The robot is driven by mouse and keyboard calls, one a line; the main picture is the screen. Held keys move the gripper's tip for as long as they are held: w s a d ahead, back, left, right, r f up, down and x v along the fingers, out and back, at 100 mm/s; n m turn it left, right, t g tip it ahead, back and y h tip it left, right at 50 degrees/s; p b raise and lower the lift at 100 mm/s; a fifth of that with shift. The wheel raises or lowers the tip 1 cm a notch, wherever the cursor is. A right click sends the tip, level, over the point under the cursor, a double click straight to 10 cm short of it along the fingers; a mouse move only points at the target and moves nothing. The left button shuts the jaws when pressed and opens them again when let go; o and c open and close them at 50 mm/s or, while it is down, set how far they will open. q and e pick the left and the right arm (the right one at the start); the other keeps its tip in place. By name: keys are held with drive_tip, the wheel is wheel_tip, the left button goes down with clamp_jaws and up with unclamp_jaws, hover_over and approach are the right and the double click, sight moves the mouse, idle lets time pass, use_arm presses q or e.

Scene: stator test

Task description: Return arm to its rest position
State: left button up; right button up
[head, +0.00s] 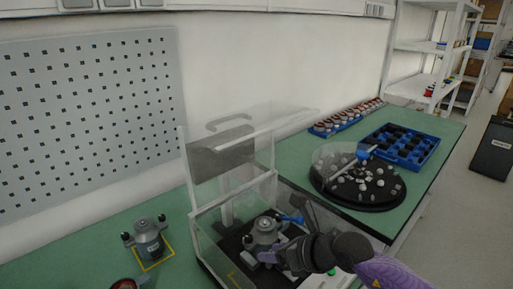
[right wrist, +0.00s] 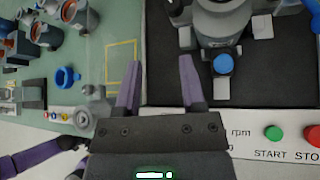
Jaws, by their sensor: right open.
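The test fixture (head: 222,215) is a clear-walled box with its clear lid raised. A grey stator unit (head: 265,230) stands inside on the dark floor, and shows at the top of the right wrist view (right wrist: 222,22) with a blue knob (right wrist: 224,64) in front. My right gripper (head: 288,250) is at the fixture's front, close to the unit in the head view. In the right wrist view its purple fingers (right wrist: 161,82) are apart with nothing between them. A purple and dark arm part, apparently of my left arm (right wrist: 30,158), shows at lower left; its jaws cannot be made out.
Another grey unit (head: 148,240) stands by a yellow outline left of the fixture. A panel has a green START button (right wrist: 273,133) and a red STOP button (right wrist: 312,132). A black turntable (head: 350,198) with small parts and a blue tray (head: 425,150) stand right.

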drive_tip(key=s+a+r+m+t+y, duration=0.35)
drive_tip(key=r+m+t, duration=0.6)
drive_tip(key=m, duration=0.35)
drive_tip(key=s+d+f+m+h, duration=0.1)
drive_tip(key=d+f+m+h, duration=0.2)
drive_tip(key=d+m+h, duration=0.5)
drive_tip(key=s+d+f+m+h, duration=0.2)
drive_tip(key=m+h, duration=0.3)
drive_tip(key=m, duration=0.6)
drive_tip(key=s+d+f+m+g+h, duration=0.2)
drive_tip(key=s+d+f+m+g, duration=0.1)
drive_tip(key=s+f+m+g, duration=0.4)
drive_tip(key=s+a+f+m+g+y, duration=0.1)
drive_tip(key=s+f+g+y, duration=0.2)
drive_tip(key=s, duration=0.4)
drive_tip(key=s+a+f+m+g, duration=0.1)
drive_tip(key=s+f+g, duration=0.3)
drive_tip(key=s, duration=0.2)
wheel_tip(320, 180, down, 17)
drive_tip(key=s, duration=0.3)
drive_tip(key=s+d+f+g, duration=0.1)
drive_tip(key=s+d+f, duration=0.2)
drive_tip(key=s+f, duration=0.8)
drive_tip(key=shift+s+d+n+g, duration=0.35)
drive_tip(key=shift+s+n, duration=0.05)
drive_tip(key=shift+s, duration=0.6)
drive_tip(key=shift+h, duration=0.25)
